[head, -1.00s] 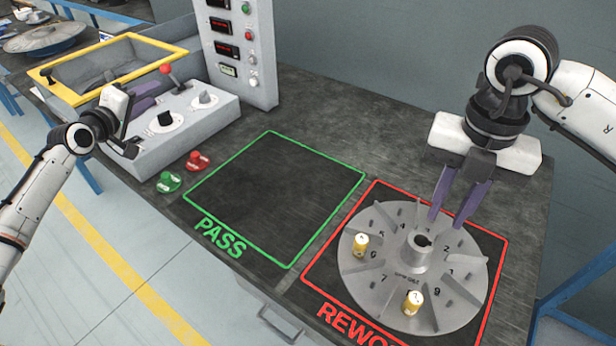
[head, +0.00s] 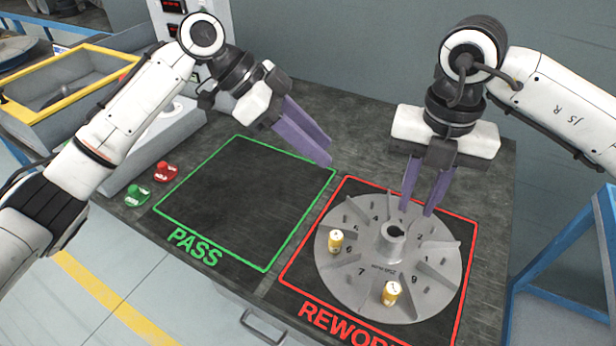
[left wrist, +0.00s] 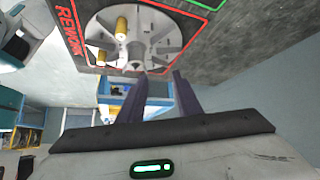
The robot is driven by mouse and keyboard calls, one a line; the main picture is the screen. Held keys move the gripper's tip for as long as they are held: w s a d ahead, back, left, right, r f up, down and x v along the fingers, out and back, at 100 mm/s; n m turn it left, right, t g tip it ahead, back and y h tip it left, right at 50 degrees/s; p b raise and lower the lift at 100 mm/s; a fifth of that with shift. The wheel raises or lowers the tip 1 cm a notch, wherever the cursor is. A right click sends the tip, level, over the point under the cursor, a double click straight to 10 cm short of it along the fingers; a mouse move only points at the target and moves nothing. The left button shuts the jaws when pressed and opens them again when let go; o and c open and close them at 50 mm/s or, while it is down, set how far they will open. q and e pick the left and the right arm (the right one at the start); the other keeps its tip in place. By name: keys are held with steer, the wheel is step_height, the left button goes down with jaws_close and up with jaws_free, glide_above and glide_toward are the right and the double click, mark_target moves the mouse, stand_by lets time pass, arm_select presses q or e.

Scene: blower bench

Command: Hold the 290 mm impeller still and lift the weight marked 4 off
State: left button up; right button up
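The grey finned impeller (head: 432,278) lies flat in the red REWORK square; it also shows in the left wrist view (left wrist: 172,30). Two small yellow weights with pale tops stand on it. One weight (head: 335,241) is on the left side, the other (head: 391,293) is at the front. Their marks are too small to read. My right gripper (head: 417,210) points down at the impeller's back part, behind the hub, its fingers apart. Whether they touch a fin cannot be told. My left gripper (head: 324,160) is empty above the PASS square's right edge, its fingers apart in the left wrist view (left wrist: 160,75).
The green PASS square (head: 240,195) is empty. A green knob (head: 137,195) and a red knob (head: 165,171) stand on the bench left of it. A yellow-rimmed bin (head: 60,85) and a control box are at the back left, partly behind my left arm.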

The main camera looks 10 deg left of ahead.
mark_target(405, 235)
steer(key=shift+f, duration=0.4)
arm_select(q)
steer(key=s+f+m+g+y, duration=0.2)
steer(key=s+f+m+y, duration=0.1)
steer(key=s+m, duration=0.2)
steer(key=shift+s+a+m, duration=0.25)
steer(key=shift+s+m, duration=0.05)
steer(key=shift+s, duration=0.15)
arm_select(e)
step_height(405, 235, down, 10)
steer(key=shift+r, duration=0.25)
steer(key=shift+c, duration=0.2)
jaws_close()
arm_select(q)
steer(key=shift+f, duration=0.2)
arm_select(e)
steer(key=shift+f, duration=0.1)
arm_select(q)
steer(key=shift+d, duration=0.1)
steer(key=shift+c, duration=0.3)
